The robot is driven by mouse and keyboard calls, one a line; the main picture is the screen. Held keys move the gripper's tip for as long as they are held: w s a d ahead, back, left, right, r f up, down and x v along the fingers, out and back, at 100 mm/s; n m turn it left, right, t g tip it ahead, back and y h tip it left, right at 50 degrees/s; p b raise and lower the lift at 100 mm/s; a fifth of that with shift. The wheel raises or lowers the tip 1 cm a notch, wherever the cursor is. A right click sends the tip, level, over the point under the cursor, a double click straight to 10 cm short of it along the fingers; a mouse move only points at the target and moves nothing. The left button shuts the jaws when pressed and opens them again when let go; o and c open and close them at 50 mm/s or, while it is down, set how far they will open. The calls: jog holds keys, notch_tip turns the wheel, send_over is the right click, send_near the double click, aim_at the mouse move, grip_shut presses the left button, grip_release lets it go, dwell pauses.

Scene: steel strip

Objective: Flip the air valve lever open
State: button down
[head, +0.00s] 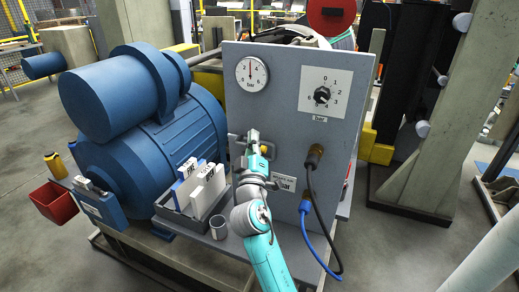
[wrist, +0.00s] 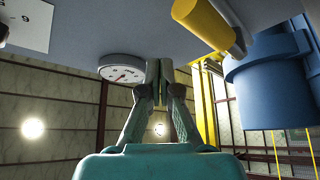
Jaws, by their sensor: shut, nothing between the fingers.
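The grey panel (head: 290,120) stands upright and carries the air valve. A yellow handle on a metal stem, which looks like the valve lever (wrist: 203,22), shows at the top right of the wrist view. In the head view a small yellow bit shows beside my gripper (head: 253,140), and my gripper and arm hide most of the valve area. In the wrist view my gripper (wrist: 157,78) is shut and empty, with its fingertips apart from the yellow handle, to its left. Whether the fingertips touch the panel I cannot tell.
A pressure gauge (head: 252,74) and a rotary dial (head: 322,95) sit higher on the panel. Black and blue hoses (head: 309,190) hang to the right of my arm. A big blue motor (head: 150,130) stands left. A grey tray with upright boxes (head: 203,188) and a mug (head: 218,228) stand below.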

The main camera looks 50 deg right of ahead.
jog(key=s+a+f, duration=0.3)
jog(key=a+f, duration=0.2)
jog(key=a, duration=0.3)
jog(key=shift+a, duration=0.15)
dwell(0.5)
jog(key=s+a+f+n+y, duration=0.1)
jog(key=s+a+f+y, duration=0.35)
jog(key=f, duration=0.25)
jog(key=s+a+f+n+t+y, duration=0.1)
jog(key=s+a+f+n+y, duration=0.1)
jog(key=s+a+f+y, duration=0.35)
jog(key=s+a+f+n+y, duration=0.1)
jog(key=s+a+f+y, duration=0.2)
jog(key=s+f, duration=0.45)
jog(key=s+a+m+y, duration=0.1)
jog(key=s+a+m, duration=0.1)
jog(key=s, duration=0.8)
jog(key=s+a+m+g+y, duration=0.1)
jog(key=s+a, duration=0.3)
jog(key=s, duration=0.7)
jog(key=shift+a+m+y, duration=0.3)
jog(key=shift+m+y, duration=0.2)
jog(key=shift+y, duration=0.3)
